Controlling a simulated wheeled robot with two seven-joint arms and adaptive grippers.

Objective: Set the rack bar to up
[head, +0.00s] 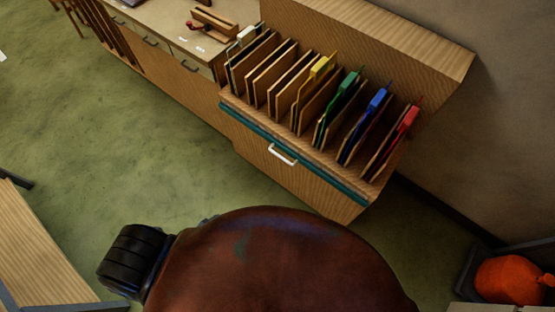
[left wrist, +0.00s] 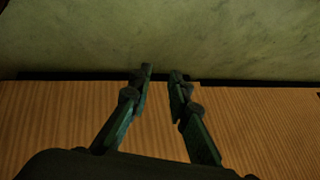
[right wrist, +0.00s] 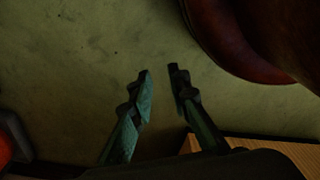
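The wooden rack (head: 300,165) stands against the wall in the head view, with several upright panels in its slots. A teal bar (head: 242,118) runs along its front edge, below the slots, and carries a white handle (head: 282,155). The bar lies low along the front, not across the panels' tops. Neither gripper shows in the head view. My left gripper (left wrist: 161,73) is open and empty, with a wood-grained surface and green floor behind it. My right gripper (right wrist: 160,71) is open and empty over the green floor. The rack is not recognisable in either wrist view.
Yellow, green, blue and red tags (head: 378,100) stick up from the rack. A counter with drawers (head: 165,52) adjoins it at the left. A bin with an orange bag (head: 508,281) is at lower right. Green floor (head: 130,130) lies open in front of the rack.

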